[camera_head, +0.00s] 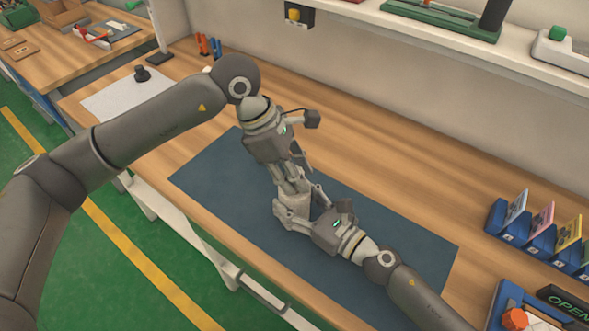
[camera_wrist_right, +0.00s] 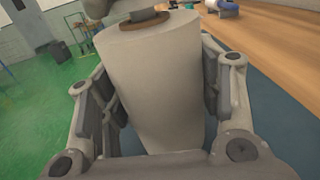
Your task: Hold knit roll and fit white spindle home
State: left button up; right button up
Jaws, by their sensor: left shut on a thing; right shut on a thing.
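The knit roll (camera_wrist_right: 155,80) is a pale grey-white cylinder standing roughly upright, slightly tilted, with a brown core ring at its top end. A little of the roll (camera_head: 294,203) shows between my grippers in the head view. My right gripper (camera_head: 298,214) is shut around its sides, one finger on each side in the right wrist view. My left gripper (camera_head: 292,184) points down directly above the roll's top end, shut on what seems to be the white spindle. Its fingers hide the spindle, so how deep it sits in the core cannot be told.
A dark blue mat (camera_head: 225,185) lies on the wooden bench under both grippers. A blue rack with coloured cards (camera_head: 540,235) and a device marked OPEN (camera_head: 565,303) stand at right. A black knob-like part (camera_head: 142,73) stands on a white sheet at back left.

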pick_arm(q)
jog(key=shift+f, duration=0.35)
jog(key=o, duration=1.2)
jog(key=shift+c, duration=0.2)
jog(key=v, duration=1.2)
pick_arm(e)
jog(key=o, duration=1)
